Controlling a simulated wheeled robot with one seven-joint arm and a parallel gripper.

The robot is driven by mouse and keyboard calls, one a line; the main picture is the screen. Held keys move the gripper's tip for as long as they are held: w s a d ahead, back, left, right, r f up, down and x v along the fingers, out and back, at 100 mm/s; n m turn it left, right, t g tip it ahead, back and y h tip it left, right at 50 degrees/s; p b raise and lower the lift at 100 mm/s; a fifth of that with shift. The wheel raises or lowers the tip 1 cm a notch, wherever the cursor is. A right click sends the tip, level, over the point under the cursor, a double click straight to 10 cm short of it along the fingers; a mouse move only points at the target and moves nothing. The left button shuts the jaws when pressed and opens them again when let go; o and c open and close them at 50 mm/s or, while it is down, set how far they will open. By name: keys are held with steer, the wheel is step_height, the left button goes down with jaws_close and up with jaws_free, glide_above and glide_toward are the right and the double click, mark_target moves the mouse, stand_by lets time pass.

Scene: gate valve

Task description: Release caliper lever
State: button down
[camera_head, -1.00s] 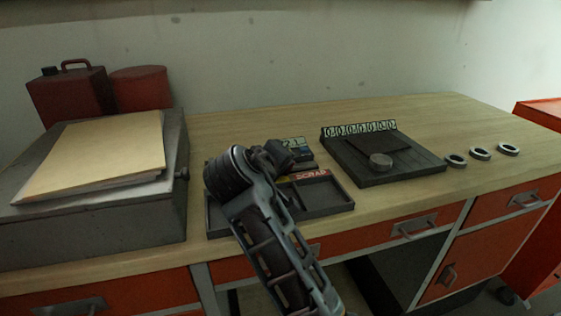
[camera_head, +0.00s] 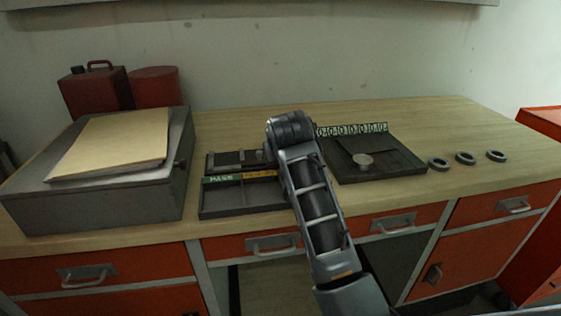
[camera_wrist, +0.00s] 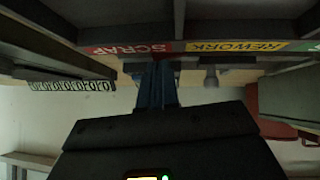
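What may be the caliper, a grey bar-like tool (camera_head: 232,158), lies behind the sorting tray (camera_head: 241,198); its right end is hidden by my arm, and I cannot pick out a lever in the head view. In the wrist view, a small grey knob-like piece (camera_wrist: 211,77) shows below the yellow REWORK label, just right of my gripper; I cannot tell whether it is part of the caliper. My gripper (camera_wrist: 157,84) shows as blue fingers close together under the red SCRAP label. Whether they are shut or hold anything is unclear. In the head view my arm hides my fingers.
Several rings (camera_head: 466,158) lie farther right. A grey box with folders (camera_head: 110,187) stands left, red cans (camera_head: 97,91) behind it.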

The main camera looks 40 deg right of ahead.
steer(key=shift+d, duration=0.15)
steer(key=shift+f, duration=0.1)
steer(key=shift+w+a+f, duration=0.2)
steer(key=shift+a, duration=0.2)
steer(key=shift+w+a+f, duration=0.15)
steer(key=shift+w+a, duration=0.05)
steer(key=shift+a, duration=0.15)
steer(key=shift+a+y, duration=0.1)
steer(key=shift+y, duration=0.2)
steer(key=shift+r, duration=0.1)
steer(key=shift+w+r+p, duration=0.15)
steer(key=shift+r+p, duration=0.15)
steer(key=shift+p, duration=0.15)
step_height(320, 180, up, 4)
steer(key=p, duration=0.3)
steer(key=shift+f, duration=0.2)
steer(key=b+v, duration=0.1)
steer(key=v, duration=1.9)
steer(key=shift+s+f, duration=0.2)
steer(key=shift+s, duration=0.15)
